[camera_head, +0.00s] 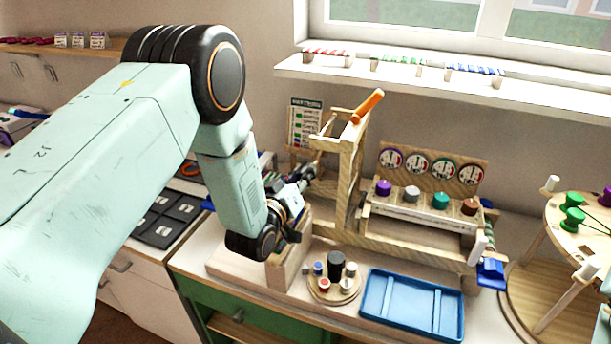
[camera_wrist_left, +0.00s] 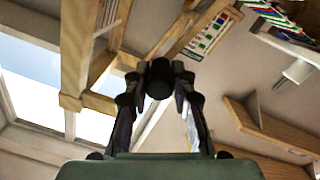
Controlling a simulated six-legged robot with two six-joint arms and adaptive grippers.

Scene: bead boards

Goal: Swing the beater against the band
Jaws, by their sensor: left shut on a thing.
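A wooden bench device with an upright frame (camera_head: 346,185) stands at the middle of the worktop, with an orange handle (camera_head: 368,106) at its top. My left gripper (camera_head: 308,176) is at the left side of this frame, below the orange handle. In the left wrist view its fingers (camera_wrist_left: 159,82) are shut on a black round grip (camera_wrist_left: 159,77). I cannot tell for sure that this grip belongs to the beater. The band is not clear near the gripper; a green-white striped strip (camera_head: 489,239) shows at the device's right end. My right gripper is not in view.
A blue tray (camera_head: 370,307) and a round wooden holder (camera_head: 344,297) lie in front of the device. Colored spools (camera_head: 440,200) stand on its shelf. A round spool stand (camera_head: 550,207) is at the right. Striped samples (camera_head: 402,60) sit on the windowsill.

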